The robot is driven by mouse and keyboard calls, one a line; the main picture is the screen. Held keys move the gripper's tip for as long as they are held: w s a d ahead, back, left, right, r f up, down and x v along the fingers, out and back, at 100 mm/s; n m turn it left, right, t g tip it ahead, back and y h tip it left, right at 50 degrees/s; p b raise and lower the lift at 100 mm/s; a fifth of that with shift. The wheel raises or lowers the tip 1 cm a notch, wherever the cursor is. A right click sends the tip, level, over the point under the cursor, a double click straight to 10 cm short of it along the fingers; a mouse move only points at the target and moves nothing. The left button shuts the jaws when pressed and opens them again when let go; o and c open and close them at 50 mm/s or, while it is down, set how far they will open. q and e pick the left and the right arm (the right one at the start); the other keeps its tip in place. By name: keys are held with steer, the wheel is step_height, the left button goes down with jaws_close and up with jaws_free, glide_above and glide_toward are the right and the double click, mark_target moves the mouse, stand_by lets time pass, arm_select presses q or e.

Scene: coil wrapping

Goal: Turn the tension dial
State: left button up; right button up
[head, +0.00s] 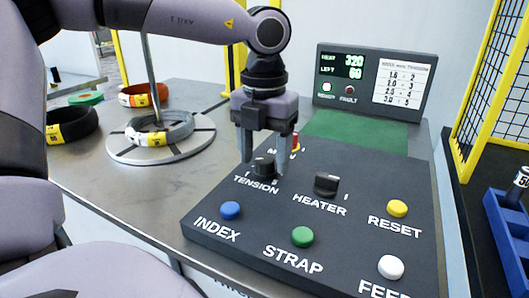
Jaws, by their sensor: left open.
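The black tension dial (264,168) sits on the dark control panel (225,190), above its white TENSION label. My left gripper (263,161) points down at it from above, open, with one finger at each side of the dial. I cannot tell whether the fingers touch it. The gripper partly hides the dial and the scale around it. My right gripper is not in view.
The panel also has a heater knob (327,184), a blue INDEX button (231,210), a green STRAP button (303,237), a yellow RESET button (397,208) and a white button (391,267). A display (342,66) stands behind. A coil (160,130) lies on the turntable (125,150).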

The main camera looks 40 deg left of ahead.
arm_select(q)
steer(key=shift+c, duration=0.5)
steer(key=c, duration=0.9)
